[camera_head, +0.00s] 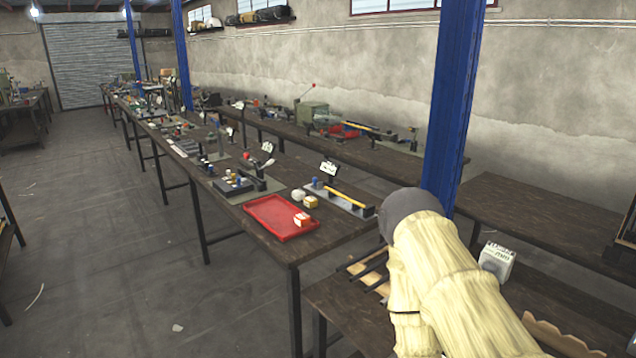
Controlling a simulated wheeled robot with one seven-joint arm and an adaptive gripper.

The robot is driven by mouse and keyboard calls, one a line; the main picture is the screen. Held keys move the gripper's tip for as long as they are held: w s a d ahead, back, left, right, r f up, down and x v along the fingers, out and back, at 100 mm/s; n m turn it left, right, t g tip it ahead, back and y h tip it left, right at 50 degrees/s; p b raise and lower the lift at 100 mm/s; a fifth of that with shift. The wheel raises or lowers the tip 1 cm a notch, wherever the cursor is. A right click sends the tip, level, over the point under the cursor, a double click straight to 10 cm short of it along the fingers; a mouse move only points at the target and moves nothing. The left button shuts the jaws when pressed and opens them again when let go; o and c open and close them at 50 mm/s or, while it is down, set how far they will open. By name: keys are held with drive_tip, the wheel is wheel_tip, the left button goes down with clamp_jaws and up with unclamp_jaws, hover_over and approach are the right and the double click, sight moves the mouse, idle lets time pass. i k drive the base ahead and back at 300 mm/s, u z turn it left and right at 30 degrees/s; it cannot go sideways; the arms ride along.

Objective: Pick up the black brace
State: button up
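I cannot single out the black brace with certainty. Dark bar-like pieces (366,264) lie beside light wooden pieces at the left of my arm, on the near bench (345,318); they are partly hidden by my arm. My arm, in a cream sleeve with a dark grey rounded joint, reaches up from the lower right and covers part of that bench. My gripper is not visible, so its state and anything in it are hidden.
A red tray (268,228) with a small red and white box (301,219) sits on the long workbench. A yellow-handled tool (345,197) lies behind it. A blue post (452,105) stands behind my arm. A white box (497,260) is to the right. Floor at left is mostly clear.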

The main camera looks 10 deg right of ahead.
sight(261, 186)
drive_tip(key=u, duration=1.05)
drive_tip(key=i, duration=0.85)
drive_tip(key=u, duration=0.6)
drive_tip(key=i, duration=1.2)
drive_tip(key=z, duration=1.2)
drive_tip(key=i, duration=0.7)
drive_tip(key=z, duration=0.7)
